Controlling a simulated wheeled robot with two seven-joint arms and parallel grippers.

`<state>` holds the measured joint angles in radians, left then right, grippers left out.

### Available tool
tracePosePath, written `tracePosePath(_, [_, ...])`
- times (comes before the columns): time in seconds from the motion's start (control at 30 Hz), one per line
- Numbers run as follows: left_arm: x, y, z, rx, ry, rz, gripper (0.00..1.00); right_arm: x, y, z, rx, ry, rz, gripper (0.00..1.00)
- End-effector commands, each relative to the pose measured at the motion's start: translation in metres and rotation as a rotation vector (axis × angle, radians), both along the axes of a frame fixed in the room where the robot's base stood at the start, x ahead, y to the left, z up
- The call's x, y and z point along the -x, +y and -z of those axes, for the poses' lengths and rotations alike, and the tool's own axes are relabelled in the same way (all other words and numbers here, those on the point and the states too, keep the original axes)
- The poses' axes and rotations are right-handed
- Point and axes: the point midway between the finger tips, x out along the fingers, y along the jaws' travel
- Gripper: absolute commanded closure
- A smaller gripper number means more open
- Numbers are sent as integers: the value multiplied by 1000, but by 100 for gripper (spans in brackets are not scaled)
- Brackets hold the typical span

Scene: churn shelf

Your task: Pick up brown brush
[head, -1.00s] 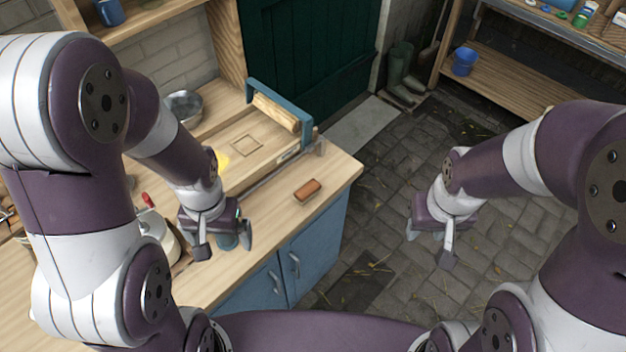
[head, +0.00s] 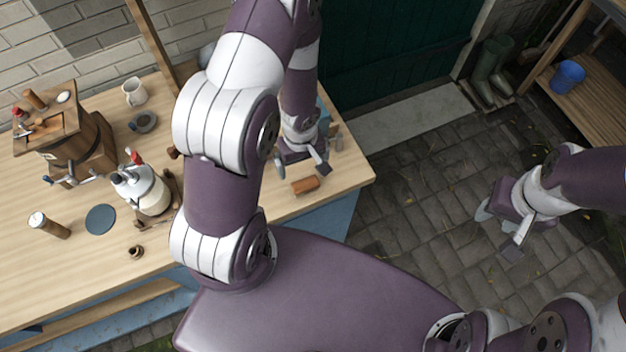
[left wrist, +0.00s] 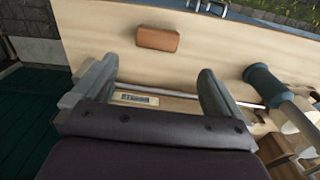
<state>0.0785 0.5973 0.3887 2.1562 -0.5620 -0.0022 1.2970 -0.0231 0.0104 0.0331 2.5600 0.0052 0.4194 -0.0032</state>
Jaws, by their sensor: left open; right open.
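The brown brush (head: 305,185) is a small reddish-brown block lying on the wooden counter near its right end, close to the front edge. It also shows in the left wrist view (left wrist: 157,39), above the gap between the fingers. My left gripper (head: 302,172) is open and empty, over the counter just behind the brush in the head view. In the left wrist view its two fingers (left wrist: 155,88) are spread and do not touch the brush. My right gripper (head: 497,231) is open and empty, out over the paved floor at the right.
A white canister (head: 148,190), a wooden churn (head: 85,150), a white mug (head: 134,92) and a dark disc (head: 101,219) stand on the left of the counter (head: 60,270). A teal-handled tool (left wrist: 265,85) lies right of my left fingers.

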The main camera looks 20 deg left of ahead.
Motion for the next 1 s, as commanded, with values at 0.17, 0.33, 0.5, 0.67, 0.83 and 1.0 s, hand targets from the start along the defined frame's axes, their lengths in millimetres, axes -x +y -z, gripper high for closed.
tracePosePath(0.17, [0,0,48,-1,1,-10,0,0,0,35,0,1,0,57])
tracePosePath(0.33, [0,0,71,-1,1,-8,0,0,0,44,0,1,0,57])
tracePosePath(0.5, [-2,-3,95,-1,2,-6,0,0,0,48,0,1,0,57])
tracePosePath(0.67, [-4,-4,120,-1,1,-8,0,0,0,52,0,1,0,57])
tracePosePath(0.83, [-4,-4,123,-1,1,-8,0,0,0,51,0,1,0,57])
tracePosePath(1.0, [-4,-4,123,-1,1,-8,26,0,0,51,0,1,0,57])
